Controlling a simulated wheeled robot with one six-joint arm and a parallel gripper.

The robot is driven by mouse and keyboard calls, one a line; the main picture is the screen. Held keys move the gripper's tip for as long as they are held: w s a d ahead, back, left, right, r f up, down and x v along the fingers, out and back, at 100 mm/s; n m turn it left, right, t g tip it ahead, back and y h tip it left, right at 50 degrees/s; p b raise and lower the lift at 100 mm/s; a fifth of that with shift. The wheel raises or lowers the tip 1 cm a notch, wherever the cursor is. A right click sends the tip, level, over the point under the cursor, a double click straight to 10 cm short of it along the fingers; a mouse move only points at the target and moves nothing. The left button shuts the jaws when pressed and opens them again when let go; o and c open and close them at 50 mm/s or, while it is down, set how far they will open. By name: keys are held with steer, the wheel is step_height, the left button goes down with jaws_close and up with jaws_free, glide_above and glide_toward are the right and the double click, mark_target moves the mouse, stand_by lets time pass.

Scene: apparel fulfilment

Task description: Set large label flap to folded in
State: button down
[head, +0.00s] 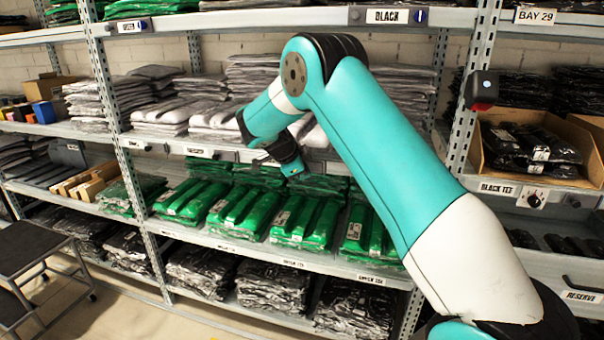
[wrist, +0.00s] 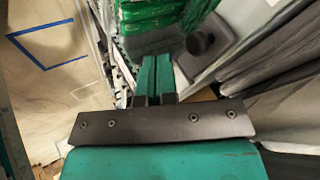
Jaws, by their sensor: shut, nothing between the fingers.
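My gripper (head: 293,168) points down in front of the middle bay, by the shelf edge above the green packs. Its teal fingers (wrist: 155,75) are together and empty in the wrist view. A dark round knob (wrist: 200,43) stands just right of the fingertips, apart from them as far as I can tell. Small white labels, one at the left (head: 135,143) and one nearer my gripper (head: 195,151), sit on that shelf edge. Their print is too small to read, so I cannot tell which is the large label flap or whether it is folded in.
Green packs (head: 310,222) fill the shelf below my gripper and grey garments (head: 165,115) the shelf above. A rack upright (head: 468,120) stands right of my arm. A step stool (head: 40,260) is on the floor at left.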

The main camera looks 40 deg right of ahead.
steer(key=s+a+r+b, duration=0.2)
steer(key=s+a+r, duration=0.1)
steer(key=a+r, duration=0.4)
steer(key=shift+s+a+r, duration=0.3)
steer(key=shift+s+a, duration=0.05)
steer(key=shift+a, duration=0.45)
steer(key=s+a+r+n+y+p, duration=0.1)
steer(key=s+a+n+y, duration=0.3)
steer(key=s+a+n, duration=0.3)
steer(key=s+a+r+n+g+y+p, duration=0.1)
steer(key=s+a+r+n+y+p, duration=0.1)
steer(key=s+a+n, duration=0.6)
steer(key=s+a+r+n+y+p, duration=0.2)
steer(key=s+a+n+y, duration=0.3)
steer(key=s+n, duration=1.1)
steer(key=s+a, duration=0.3)
steer(key=shift+s+r+g+y, duration=0.25)
steer(key=shift+g+y, duration=0.05)
steer(key=shift+a, duration=0.1)
